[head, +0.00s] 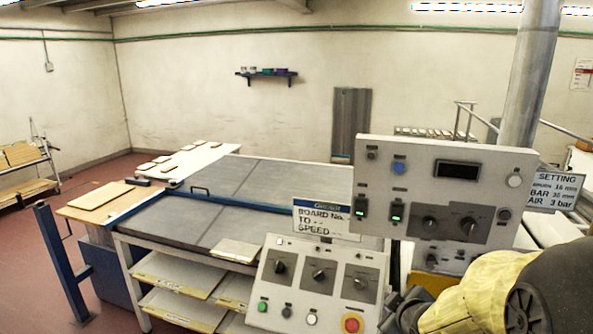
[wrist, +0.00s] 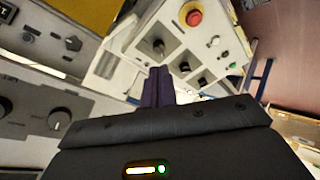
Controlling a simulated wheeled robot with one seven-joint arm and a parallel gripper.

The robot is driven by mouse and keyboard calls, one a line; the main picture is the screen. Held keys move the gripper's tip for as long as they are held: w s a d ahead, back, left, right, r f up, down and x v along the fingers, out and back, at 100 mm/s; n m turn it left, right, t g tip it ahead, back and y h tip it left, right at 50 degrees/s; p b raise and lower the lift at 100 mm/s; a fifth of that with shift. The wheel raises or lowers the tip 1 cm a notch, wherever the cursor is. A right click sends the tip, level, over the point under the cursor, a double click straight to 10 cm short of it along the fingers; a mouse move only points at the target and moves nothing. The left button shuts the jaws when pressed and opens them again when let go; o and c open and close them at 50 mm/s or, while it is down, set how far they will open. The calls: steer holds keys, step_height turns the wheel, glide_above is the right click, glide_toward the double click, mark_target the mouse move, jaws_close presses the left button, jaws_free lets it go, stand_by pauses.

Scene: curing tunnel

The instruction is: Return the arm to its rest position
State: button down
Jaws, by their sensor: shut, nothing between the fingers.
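My arm shows at the lower right of the head view, with a yellow cover and a dark joint, in front of the control panels. My gripper (wrist: 159,84) shows in the wrist view as two dark fingers pressed together, with nothing between them. In that view the fingers point toward the lower control panel (wrist: 160,30), and I cannot tell how far apart they are from it. The fingertips are not clearly visible in the head view.
The lower control panel (head: 317,279) has knobs and a red emergency button (head: 352,323). The upper panel (head: 440,160) stands close to my arm, beside a metal pole (head: 530,70). A grey-topped machine table (head: 250,180) lies behind. Red floor (head: 40,260) is open at the left.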

steer(key=s+a+f+m+g, duration=0.3)
steer(key=s+m, duration=0.1)
steer(key=s, duration=0.3)
steer(key=s+a+f+m+g, duration=0.3)
steer(key=s+f+m+g, duration=0.1)
steer(key=s, duration=0.3)
steer(key=shift+s+m+g, duration=0.15)
steer(key=shift+m+g, duration=0.15)
steer(key=shift+m, duration=0.1)
stand_by(1.2)
